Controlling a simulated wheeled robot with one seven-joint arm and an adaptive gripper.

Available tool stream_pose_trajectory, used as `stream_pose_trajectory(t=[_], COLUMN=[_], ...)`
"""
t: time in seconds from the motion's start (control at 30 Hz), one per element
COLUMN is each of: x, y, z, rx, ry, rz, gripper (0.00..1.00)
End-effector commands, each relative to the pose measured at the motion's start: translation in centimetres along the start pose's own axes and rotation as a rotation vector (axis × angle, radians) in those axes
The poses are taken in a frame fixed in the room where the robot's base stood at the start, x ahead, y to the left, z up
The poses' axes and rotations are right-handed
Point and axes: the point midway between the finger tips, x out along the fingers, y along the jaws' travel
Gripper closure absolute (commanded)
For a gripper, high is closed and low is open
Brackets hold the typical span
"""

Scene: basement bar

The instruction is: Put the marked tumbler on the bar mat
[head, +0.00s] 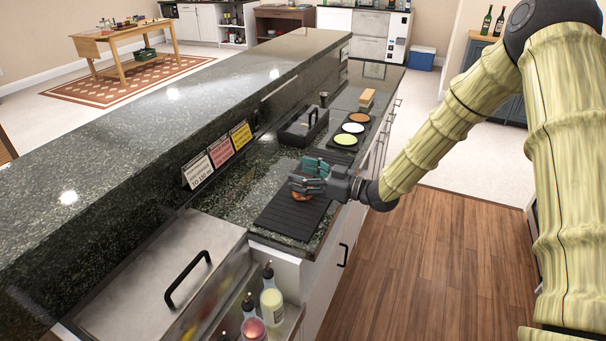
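The bar mat (282,219) is a long black ribbed mat lying on the dark speckled lower counter. My gripper (306,177) reaches in from the right, low over the far part of the mat, its grey-teal fingers pointing left. A small orange-brown thing (301,197) shows just under the near finger, at the mat; the finger hides much of it. I cannot tell whether it is the marked tumbler, nor whether the fingers touch it. No mark on a tumbler can be made out.
Beyond the mat are a dark caddy (303,128) and a black tray with three coloured discs (345,139). Small signs (220,152) stand along the raised bar ledge (150,120). Bottles (271,297) and a steel lid (160,285) are in front.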

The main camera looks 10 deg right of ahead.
Motion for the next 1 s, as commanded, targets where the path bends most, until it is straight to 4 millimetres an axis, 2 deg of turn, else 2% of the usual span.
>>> stream_pose_trajectory(t=[0.47, 0.67, 1.0], x=[0.0, -2.6, -8.7], y=[0.0, 0.1, 0.0], z=[-0.6, -0.2, -0.3], rx=[0.000, -0.001, 0.000], ry=[0.001, 0.001, 0.002], rz=[0.000, 0.002, 0.001], gripper=[0.14, 0.14, 0.14])
